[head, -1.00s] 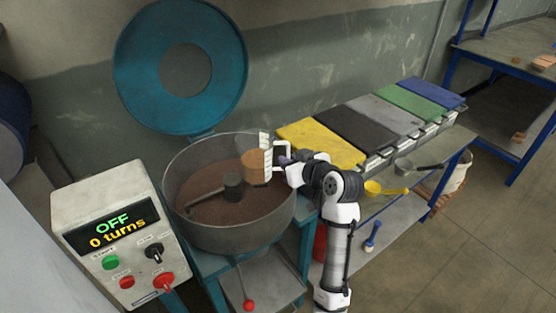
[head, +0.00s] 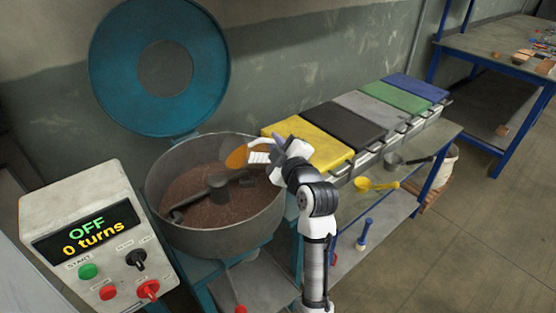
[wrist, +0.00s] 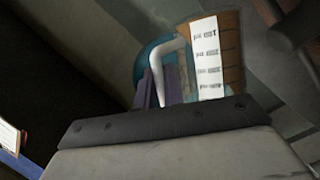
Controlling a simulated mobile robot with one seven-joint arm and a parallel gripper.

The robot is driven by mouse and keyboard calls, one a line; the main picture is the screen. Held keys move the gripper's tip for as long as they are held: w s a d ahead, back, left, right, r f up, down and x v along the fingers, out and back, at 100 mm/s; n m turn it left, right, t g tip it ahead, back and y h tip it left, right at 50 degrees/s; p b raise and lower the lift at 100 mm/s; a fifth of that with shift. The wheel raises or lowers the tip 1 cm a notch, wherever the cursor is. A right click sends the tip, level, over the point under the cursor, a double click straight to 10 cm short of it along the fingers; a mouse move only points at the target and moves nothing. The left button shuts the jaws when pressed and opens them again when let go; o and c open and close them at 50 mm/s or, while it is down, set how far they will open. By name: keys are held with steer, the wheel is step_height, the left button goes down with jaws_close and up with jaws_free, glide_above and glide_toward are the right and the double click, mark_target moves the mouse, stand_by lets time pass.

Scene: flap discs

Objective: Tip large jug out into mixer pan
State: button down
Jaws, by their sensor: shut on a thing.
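The large jug (head: 237,157) is tipped well over above the mixer pan (head: 185,237), its brown-orange contents showing through and its white scale strip (head: 260,157) facing up. My gripper (head: 280,150) is shut on the jug's handle at the pan's back right rim. In the wrist view, the jug (wrist: 230,50) shows its white scale strip, and its pale handle (wrist: 170,52) lies by the purple finger pads. The pan holds brown powder around a dark mixing arm (head: 218,185). I cannot make out a falling stream.
The pan's teal lid (head: 110,70) stands open behind. A control box (head: 85,210) at left reads OFF, 0 turns. Lidded bins (head: 305,150) line the bench at right, with a yellow scoop (head: 375,184) and a grey scoop (head: 393,160) in front.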

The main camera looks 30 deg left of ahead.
steer(key=s+a+r+n+y+b, duration=0.1)
steer(key=s+r+n+y+b, duration=0.3)
steer(key=n+b, duration=0.6)
steer(key=shift+s+a+r+b, duration=0.4)
steer(key=shift+s+r+b, duration=0.75)
steer(key=shift+s+b, duration=0.65)
steer(key=shift+w, duration=0.2)
steer(key=shift+f+t+b, duration=0.2)
steer(key=shift+t+b, duration=0.1)
steer(key=shift+b, duration=0.85)
